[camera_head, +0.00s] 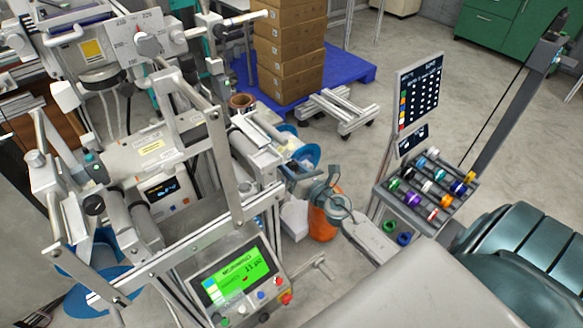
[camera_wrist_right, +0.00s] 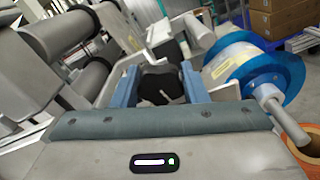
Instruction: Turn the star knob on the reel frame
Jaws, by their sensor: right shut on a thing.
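The star knob (camera_wrist_right: 160,84) is black and sits between the blue-grey fingers of my right gripper (camera_wrist_right: 160,88) in the right wrist view. The fingers are on either side of it and shut on it. In the head view my right gripper (camera_head: 293,174) reaches the right side of the reel frame (camera_head: 232,180); the knob cannot be made out there. The blue-rimmed reel (camera_head: 306,155) is just above the gripper, and also shows right of the knob in the right wrist view (camera_wrist_right: 285,72). My left gripper is not in view.
A control panel with a green screen (camera_head: 235,275) stands below the frame. An orange container (camera_head: 322,226) is under my right gripper. A rack of coloured spools (camera_head: 425,192) and a dark board (camera_head: 420,88) stand to the right. Cartons (camera_head: 290,50) sit on a blue pallet (camera_head: 350,66) behind.

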